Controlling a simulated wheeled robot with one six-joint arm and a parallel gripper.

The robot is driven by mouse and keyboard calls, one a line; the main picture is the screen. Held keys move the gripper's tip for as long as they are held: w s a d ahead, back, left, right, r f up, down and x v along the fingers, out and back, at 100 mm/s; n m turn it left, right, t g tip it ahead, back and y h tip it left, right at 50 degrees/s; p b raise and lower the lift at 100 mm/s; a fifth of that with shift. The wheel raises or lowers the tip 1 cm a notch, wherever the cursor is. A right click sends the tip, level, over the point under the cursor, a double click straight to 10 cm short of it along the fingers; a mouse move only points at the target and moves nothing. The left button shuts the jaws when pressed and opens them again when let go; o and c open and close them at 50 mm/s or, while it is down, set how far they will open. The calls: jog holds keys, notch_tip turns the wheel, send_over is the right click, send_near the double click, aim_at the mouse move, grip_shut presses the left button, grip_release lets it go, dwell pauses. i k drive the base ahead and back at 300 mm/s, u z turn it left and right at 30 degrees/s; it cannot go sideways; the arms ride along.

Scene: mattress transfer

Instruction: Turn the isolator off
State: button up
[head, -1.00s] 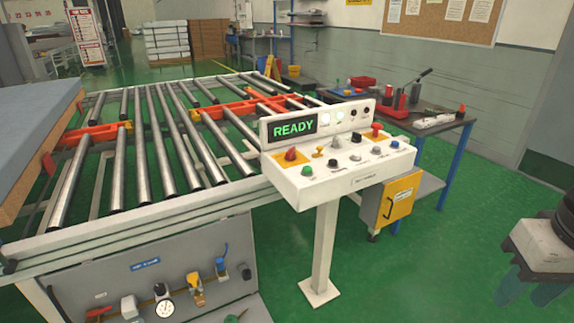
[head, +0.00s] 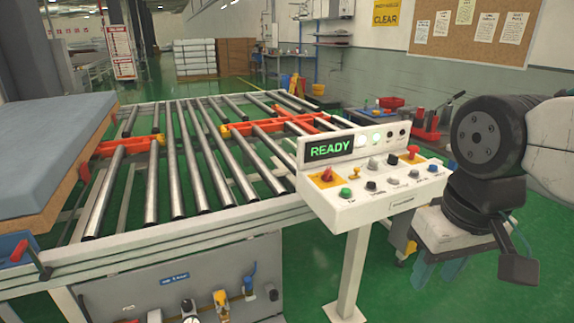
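The white control console (head: 378,205) stands on a post right of centre, its display reading READY in green. A red rotary knob (head: 327,175) on an orange-yellow plate sits at the left of its sloped top; it looks like the isolator, but its label is too small to read. A red mushroom button (head: 413,151) is at the right end. My gripper (head: 439,272) hangs at the right, below and right of the console, apart from it. Its teal fingers point down with a gap between them, and it appears open and empty.
The roller conveyor (head: 190,225) spans the left and middle, with a blue-topped mattress (head: 55,150) at its left. A valve panel (head: 185,290) is below. A workbench (head: 425,120) with tools stands behind the console. Green floor (head: 400,300) is clear in front.

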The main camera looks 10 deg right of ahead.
aim_at(326, 177)
jog(key=z, duration=0.05)
jog(key=i, duration=1.1)
jog(key=z, duration=0.65)
